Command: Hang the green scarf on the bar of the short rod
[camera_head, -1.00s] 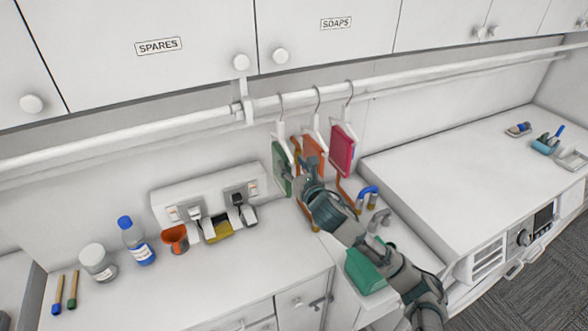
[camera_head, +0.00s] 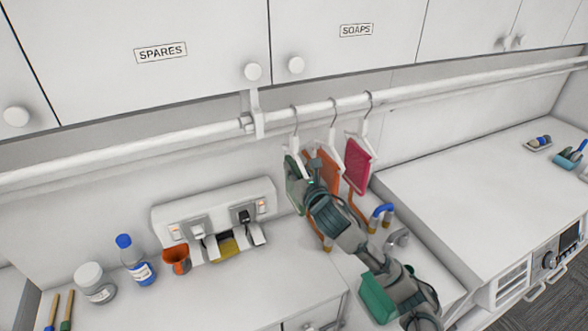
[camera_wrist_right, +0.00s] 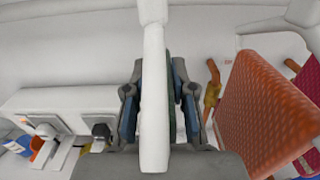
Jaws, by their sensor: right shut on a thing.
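The green scarf (camera_head: 292,184) hangs from a white hanger on the white rail (camera_head: 400,95), leftmost of three hung cloths. My right gripper (camera_head: 312,174) comes from the lower right and is shut on the green scarf. In the right wrist view the fingers (camera_wrist_right: 158,108) close around a thin dark green edge, mostly hidden behind a white upright part (camera_wrist_right: 154,95), which looks like the hanger. I cannot tell which part of the rail is the short rod. My left gripper is not in view.
An orange cloth (camera_head: 330,170) and a pink cloth (camera_head: 358,165) hang close to the right. A rail bracket (camera_head: 256,112) is to the left. Below are a socket box (camera_head: 180,212), orange cup (camera_head: 176,260), blue-capped bottle (camera_head: 137,262), blue-handled tap (camera_head: 382,212) and green container (camera_head: 378,300).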

